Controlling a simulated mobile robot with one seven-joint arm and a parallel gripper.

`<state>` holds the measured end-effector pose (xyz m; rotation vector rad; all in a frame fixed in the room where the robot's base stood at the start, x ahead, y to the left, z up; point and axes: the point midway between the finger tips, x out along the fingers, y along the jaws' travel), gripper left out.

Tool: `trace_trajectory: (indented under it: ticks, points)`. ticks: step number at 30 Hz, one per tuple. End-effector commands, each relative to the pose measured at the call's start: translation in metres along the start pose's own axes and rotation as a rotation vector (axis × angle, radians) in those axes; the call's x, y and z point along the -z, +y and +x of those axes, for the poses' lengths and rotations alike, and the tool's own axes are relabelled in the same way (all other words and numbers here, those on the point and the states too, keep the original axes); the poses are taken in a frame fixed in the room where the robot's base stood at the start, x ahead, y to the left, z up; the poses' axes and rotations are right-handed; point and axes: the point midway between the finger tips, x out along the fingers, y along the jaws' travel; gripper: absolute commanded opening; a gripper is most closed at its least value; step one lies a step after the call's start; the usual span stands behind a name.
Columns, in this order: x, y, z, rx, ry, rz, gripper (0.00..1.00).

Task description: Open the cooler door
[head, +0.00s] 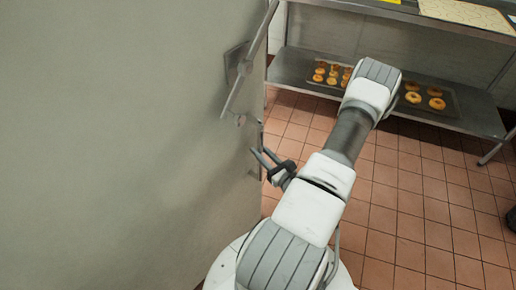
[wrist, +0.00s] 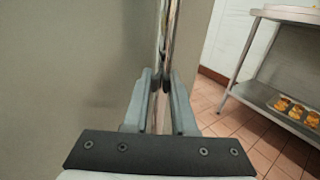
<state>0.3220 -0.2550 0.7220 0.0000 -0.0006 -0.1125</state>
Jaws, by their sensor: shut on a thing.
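The cooler door (head: 120,130) is a large grey-beige panel filling the left of the head view. It also fills the left of the wrist view (wrist: 70,60). A long slanted metal handle (head: 249,62) on a mounting plate stands near its right edge. My gripper (head: 263,155) is low beside that edge. In the wrist view its fingers (wrist: 161,105) are shut on a narrow, shiny upright metal bar (wrist: 168,40). I cannot tell whether this bar is part of the handle or trim on the door's edge. The fingertips' exact contact is partly hidden.
A steel shelf table (head: 300,64) with trays of bagels (head: 436,103) stands at the back right. The shelf also shows in the wrist view (wrist: 250,95). Tiled floor (head: 425,200) right of my arm is mostly clear. A dark object sits at the far right edge.

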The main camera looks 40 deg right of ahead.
Motion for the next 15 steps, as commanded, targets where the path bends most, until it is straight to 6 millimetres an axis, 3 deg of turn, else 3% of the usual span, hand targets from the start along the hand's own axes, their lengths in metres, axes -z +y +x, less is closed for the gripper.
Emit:
trace_trajectory:
  ticks: [15]
  points:
    - [0.0018, 0.0009, -0.0078, 0.009, 0.005, 0.001, 0.0]
